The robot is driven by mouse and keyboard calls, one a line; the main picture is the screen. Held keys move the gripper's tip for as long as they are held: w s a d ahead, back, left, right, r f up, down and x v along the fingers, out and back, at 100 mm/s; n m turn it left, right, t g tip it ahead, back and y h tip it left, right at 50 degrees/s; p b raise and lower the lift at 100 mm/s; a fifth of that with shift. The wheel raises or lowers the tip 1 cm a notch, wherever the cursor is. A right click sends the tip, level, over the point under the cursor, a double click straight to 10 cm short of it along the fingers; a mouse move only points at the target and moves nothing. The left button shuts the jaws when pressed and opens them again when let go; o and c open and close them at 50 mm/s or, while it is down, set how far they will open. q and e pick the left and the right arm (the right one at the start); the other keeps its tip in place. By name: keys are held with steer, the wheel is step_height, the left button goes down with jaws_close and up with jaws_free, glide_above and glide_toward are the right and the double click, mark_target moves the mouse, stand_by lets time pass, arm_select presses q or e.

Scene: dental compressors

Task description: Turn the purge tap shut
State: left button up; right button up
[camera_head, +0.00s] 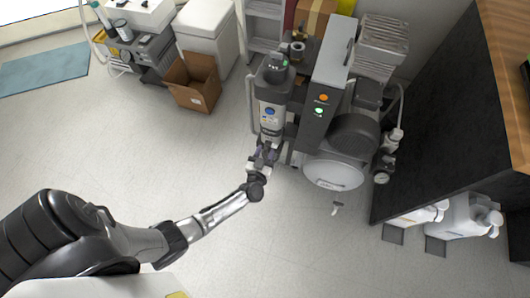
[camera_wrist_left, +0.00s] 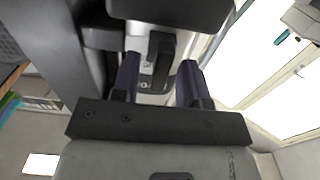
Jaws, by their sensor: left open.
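The compressor unit (camera_head: 325,105) stands right of the middle in the head view, with a grey upright column (camera_head: 271,92) on its left side. My left gripper (camera_head: 264,154) is at the low end of this column. In the left wrist view my left gripper (camera_wrist_left: 159,78) is open, with one dark purple finger on each side of a pale fitting with a black lever-like part (camera_wrist_left: 162,52). This part looks like the purge tap. I cannot tell whether the fingers touch it. In the head view the gripper hides the tap. My right gripper is not in view.
A round white tank end (camera_head: 334,174) and a gauge (camera_head: 381,178) are right of the gripper. An open cardboard box (camera_head: 193,84) is at the upper left. The floor around my arm is clear.

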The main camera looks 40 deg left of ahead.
arm_select(q)
jaws_close()
stand_by(0.3)
